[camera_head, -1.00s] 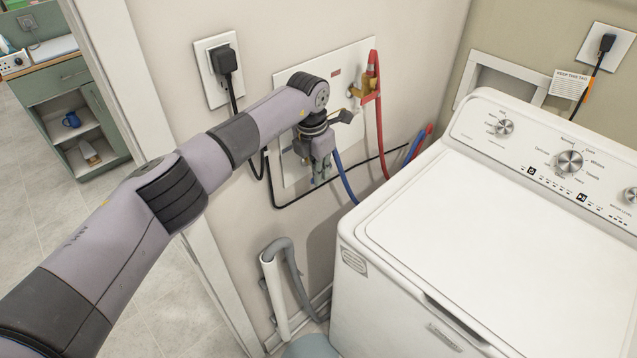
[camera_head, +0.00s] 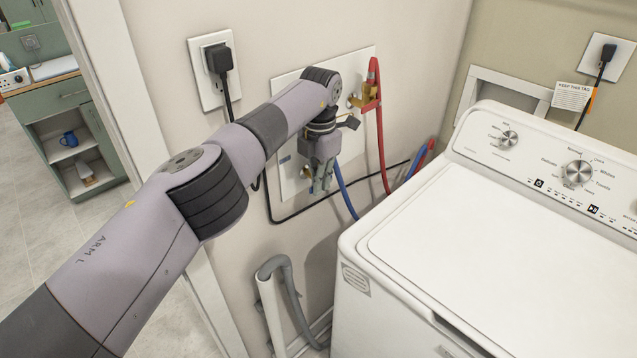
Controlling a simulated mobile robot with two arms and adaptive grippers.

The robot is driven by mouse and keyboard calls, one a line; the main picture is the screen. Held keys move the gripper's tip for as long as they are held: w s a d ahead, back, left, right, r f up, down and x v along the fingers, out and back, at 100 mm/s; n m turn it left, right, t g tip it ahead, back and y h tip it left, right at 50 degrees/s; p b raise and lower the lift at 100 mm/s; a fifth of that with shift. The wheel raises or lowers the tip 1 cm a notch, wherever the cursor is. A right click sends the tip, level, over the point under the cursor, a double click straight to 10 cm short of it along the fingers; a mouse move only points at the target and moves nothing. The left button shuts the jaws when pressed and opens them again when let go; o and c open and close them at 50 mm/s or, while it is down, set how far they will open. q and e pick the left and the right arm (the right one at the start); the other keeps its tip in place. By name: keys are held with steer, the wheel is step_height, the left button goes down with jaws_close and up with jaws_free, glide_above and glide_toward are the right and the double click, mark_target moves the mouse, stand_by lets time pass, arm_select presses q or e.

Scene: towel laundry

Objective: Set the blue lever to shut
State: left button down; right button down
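My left gripper (camera_head: 321,184) points down in front of the white valve plate (camera_head: 289,88) on the wall. Its fingers are small here, and I cannot tell whether they are open or shut. The blue lever is not clearly visible; my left wrist and gripper cover that part of the plate. The blue hose (camera_head: 345,191) comes out from behind the gripper and runs down toward the washer. The brass valve with a red handle (camera_head: 368,98) shows at the plate's right, with the red hose (camera_head: 381,150) hanging from it. My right gripper is not in view.
The white washer (camera_head: 470,235) fills the right side, close to the hoses. A power outlet with a black plug (camera_head: 219,60) is left of the plate. A grey drain hose (camera_head: 290,290) runs below. A door frame (camera_head: 125,100) stands at left.

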arm_select(q)
steer(key=c, duration=2.1)
jaws_free()
steer(key=shift+w, duration=0.1)
steer(key=shift+d+r, duration=0.1)
steer(key=shift+r, duration=3.65)
